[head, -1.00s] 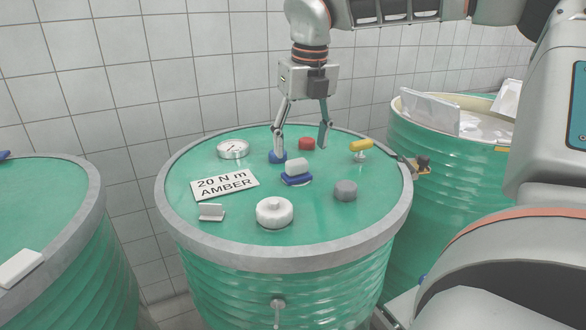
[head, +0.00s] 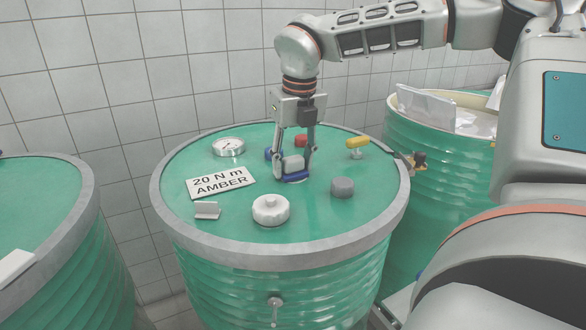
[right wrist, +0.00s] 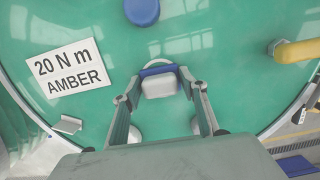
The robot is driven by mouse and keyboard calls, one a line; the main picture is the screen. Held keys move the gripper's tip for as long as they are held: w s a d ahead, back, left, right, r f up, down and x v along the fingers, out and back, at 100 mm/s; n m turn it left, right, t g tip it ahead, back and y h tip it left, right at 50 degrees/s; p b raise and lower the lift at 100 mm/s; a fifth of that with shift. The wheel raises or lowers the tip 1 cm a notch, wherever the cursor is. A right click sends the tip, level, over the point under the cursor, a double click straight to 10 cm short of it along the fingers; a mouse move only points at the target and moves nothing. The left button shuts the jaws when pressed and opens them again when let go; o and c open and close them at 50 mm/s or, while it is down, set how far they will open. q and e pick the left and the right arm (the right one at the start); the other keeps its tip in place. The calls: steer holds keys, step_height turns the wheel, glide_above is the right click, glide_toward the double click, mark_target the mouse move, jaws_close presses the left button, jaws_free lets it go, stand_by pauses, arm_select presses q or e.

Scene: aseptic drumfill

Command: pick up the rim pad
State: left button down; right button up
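The rim pad, which I take to be the white block with a blue part (head: 293,166), is at the middle of the green drum lid (head: 225,215). My right gripper (head: 294,174) points down over it, one finger on each side. In the right wrist view the pad (right wrist: 158,86) lies between the fingertips, which appear to touch its blue ends. The pad still looks to be at lid level; any gap beneath it is not clear. My left gripper is not in view.
Close around the pad are a blue knob (right wrist: 142,11), a red cap (head: 300,140), a grey cap (head: 342,187) and a white round cap (head: 270,209). A gauge (head: 228,147), yellow-handled valve (head: 357,143), label plate (head: 221,182) and small bracket (head: 207,210) are farther out.

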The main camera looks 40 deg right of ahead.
mark_target(293, 157)
steer(key=shift+r, duration=0.15)
step_height(293, 157, up, 20)
steer(key=p, duration=0.2)
stand_by(0.4)
steer(key=shift+o, duration=0.9)
steer(key=shift+c, duration=0.3)
steer(key=shift+f, duration=0.2)
